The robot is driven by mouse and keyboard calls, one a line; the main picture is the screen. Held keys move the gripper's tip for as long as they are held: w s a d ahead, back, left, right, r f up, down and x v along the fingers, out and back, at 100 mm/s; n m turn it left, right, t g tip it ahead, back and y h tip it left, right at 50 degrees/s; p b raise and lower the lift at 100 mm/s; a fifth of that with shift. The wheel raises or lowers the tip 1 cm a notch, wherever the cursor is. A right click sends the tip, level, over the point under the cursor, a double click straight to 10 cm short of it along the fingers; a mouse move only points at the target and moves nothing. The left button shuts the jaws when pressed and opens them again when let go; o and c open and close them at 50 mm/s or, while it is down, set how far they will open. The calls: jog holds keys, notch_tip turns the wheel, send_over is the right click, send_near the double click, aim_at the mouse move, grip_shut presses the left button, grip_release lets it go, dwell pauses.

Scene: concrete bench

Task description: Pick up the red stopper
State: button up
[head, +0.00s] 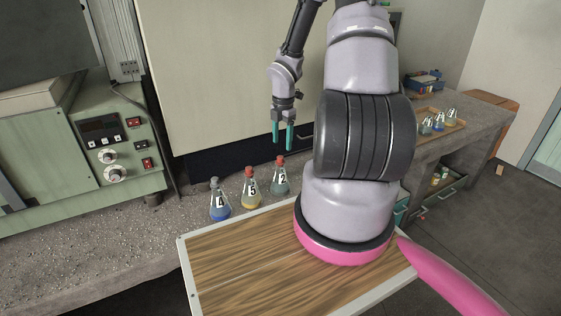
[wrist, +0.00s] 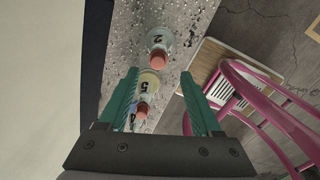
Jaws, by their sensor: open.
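Two red stoppers show. One red stopper (head: 280,159) sits in the neck of the rightmost bench flask (head: 280,184), greyish and labelled 2 in the wrist view. The other red stopper (head: 249,171) sits in the middle flask (head: 251,195), yellow and labelled 5. Both red stoppers show in the wrist view, the first (wrist: 158,60) beyond the fingertips, the second (wrist: 141,111) between the fingers in the picture. My gripper (head: 283,140) is open and empty, with teal fingers pointing down above the rightmost flask. It also shows in the wrist view (wrist: 160,76).
A blue flask (head: 220,207) with a grey stopper stands left of the yellow one. A wooden board with a pale rim (head: 181,262) lies in front. A pink tubular frame (wrist: 262,100) is at the right. Bare concrete bench (head: 110,245) lies to the left.

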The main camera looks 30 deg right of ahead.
aim_at(280, 157)
jog(key=shift+w+a+f, duration=0.1)
jog(key=shift+a+f, duration=0.05)
jog(key=shift+f, duration=1.4)
jog(key=shift+w+a+f, duration=0.1)
jog(key=shift+a+f, duration=0.05)
jog(key=shift+f, duration=1.4)
grip_shut()
